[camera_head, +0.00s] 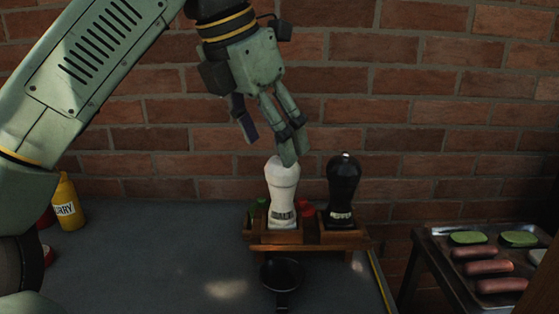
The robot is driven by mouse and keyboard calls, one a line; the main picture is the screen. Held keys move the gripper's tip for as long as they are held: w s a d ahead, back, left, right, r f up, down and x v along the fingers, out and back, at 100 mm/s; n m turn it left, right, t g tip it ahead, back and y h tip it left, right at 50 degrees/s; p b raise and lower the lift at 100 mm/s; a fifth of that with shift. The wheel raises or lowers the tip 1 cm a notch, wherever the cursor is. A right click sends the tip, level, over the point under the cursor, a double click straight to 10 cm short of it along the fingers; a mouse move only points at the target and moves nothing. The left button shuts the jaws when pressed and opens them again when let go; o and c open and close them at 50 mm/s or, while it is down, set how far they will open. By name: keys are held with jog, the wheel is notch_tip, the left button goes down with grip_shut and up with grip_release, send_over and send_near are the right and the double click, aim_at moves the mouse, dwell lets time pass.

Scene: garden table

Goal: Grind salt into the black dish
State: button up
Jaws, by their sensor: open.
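A white mill (283,190) stands upright in a wooden rack at the back of the table; its label is too small to read surely. A black mill (342,186) stands upright beside it on the right. The black dish (282,270) with a handle lies on the table just in front of the rack. My gripper (268,153) is open and empty, pointing down at the top of the white mill. One finger overlaps the mill's top in the picture; I cannot tell whether they touch.
The wooden rack (318,238) also holds small green and red items. A yellow curry bottle (68,203) stands at the left, with red items near it. A tray (462,274) with sausages and green slices is at the right. A brick wall (420,120) rises behind. The table's left middle (160,250) is clear.

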aim_at(279, 160)
jog(key=shift+x, duration=2.7)
jog(key=shift+c, duration=0.5)
jog(key=c, duration=1.1)
